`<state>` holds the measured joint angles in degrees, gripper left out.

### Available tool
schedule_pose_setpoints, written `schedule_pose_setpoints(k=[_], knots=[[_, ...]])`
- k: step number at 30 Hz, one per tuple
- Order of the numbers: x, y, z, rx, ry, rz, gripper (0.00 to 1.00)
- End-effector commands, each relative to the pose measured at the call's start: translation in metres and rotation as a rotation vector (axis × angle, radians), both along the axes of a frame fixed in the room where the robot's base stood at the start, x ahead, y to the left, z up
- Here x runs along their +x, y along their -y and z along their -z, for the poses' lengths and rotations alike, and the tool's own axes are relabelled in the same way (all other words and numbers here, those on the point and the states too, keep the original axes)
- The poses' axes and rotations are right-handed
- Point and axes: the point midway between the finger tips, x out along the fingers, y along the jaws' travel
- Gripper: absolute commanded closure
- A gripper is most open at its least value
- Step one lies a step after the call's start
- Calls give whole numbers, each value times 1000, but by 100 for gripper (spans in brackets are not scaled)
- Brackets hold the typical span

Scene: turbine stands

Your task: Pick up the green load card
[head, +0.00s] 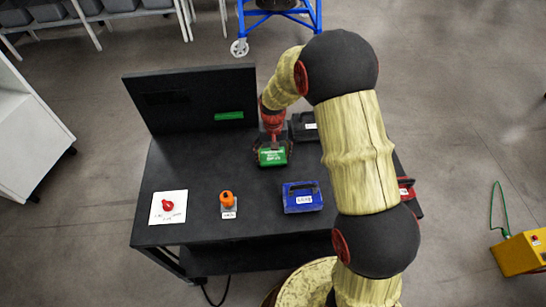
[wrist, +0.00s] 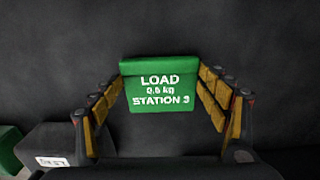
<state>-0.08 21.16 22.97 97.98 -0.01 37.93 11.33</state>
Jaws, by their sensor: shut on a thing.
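The green load card (head: 272,157) is a small green block with white lettering, on or just above the black table; I cannot tell whether it touches the top. In the wrist view the card (wrist: 160,86) reads "LOAD 0.6 kg STATION 3" and sits between the yellow-padded fingers of my gripper (wrist: 162,100). My gripper (head: 272,142) points down at the card from above in the head view and is shut on it. The card's far side is hidden.
The black table (head: 180,228) has an upright back panel with a green strip (head: 229,115). A blue block (head: 302,197), an orange knob (head: 226,197), a red piece on a white card (head: 167,207) and a dark block (head: 304,126) stand around. A red item (head: 406,188) is at right.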

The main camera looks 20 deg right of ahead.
Motion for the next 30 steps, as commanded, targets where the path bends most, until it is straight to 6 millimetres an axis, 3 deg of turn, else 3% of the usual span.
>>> schedule_pose_setpoints(k=[5, 15, 24, 30], knots=[[1, 0, -27, 0, 4, 0, 46], [-49, 34, -92, 0, 2, 3, 46], [-97, 66, -115, 0, 2, 2, 46], [-112, 76, -122, 0, 1, 1, 46]])
